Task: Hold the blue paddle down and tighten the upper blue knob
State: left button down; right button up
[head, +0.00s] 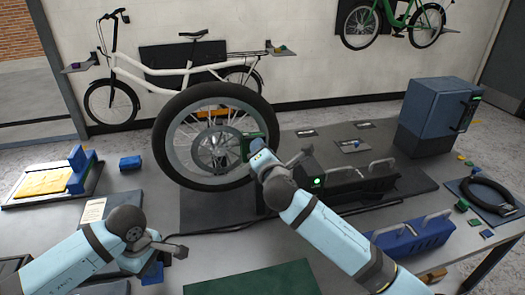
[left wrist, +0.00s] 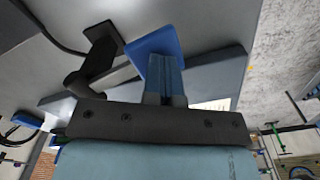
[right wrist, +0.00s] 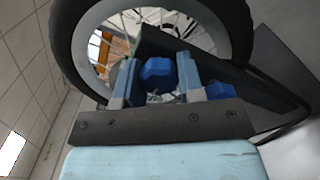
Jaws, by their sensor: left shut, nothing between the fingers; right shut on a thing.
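The blue paddle (left wrist: 152,42) shows in the left wrist view just beyond my left gripper (left wrist: 164,62). Its fingers are shut together with nothing between them, and their tips overlap the paddle; I cannot tell how hard they press. In the head view a blue piece (head: 152,274) shows low beside my left wrist. A blue knob (right wrist: 158,72) sits between the fingers of my right gripper (right wrist: 159,68), which is shut on it. A second blue part (right wrist: 220,91) shows right of the right finger. In the head view my right gripper (head: 255,148) is at the wheel's right side and hides the knob.
A large black-tyred wheel (head: 160,150) stands upright on the bench. A black fixture with grey handles (head: 350,185) lies right of it, and a blue bin (head: 415,240) in front. A blue cabinet (head: 430,115) stands at the right. A green mat (head: 255,280) lies at the front.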

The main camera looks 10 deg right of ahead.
jog(key=m, duration=0.4)
jog(key=shift+a+m, duration=0.1)
jog(key=shift+m, duration=0.3)
jog(key=m, duration=0.4)
jog(key=shift+r, duration=0.1)
jog(key=m, duration=0.5)
jog(key=shift+r+m, duration=0.15)
jog(key=shift+m, duration=1.35)
jog(key=o, duration=0.9)
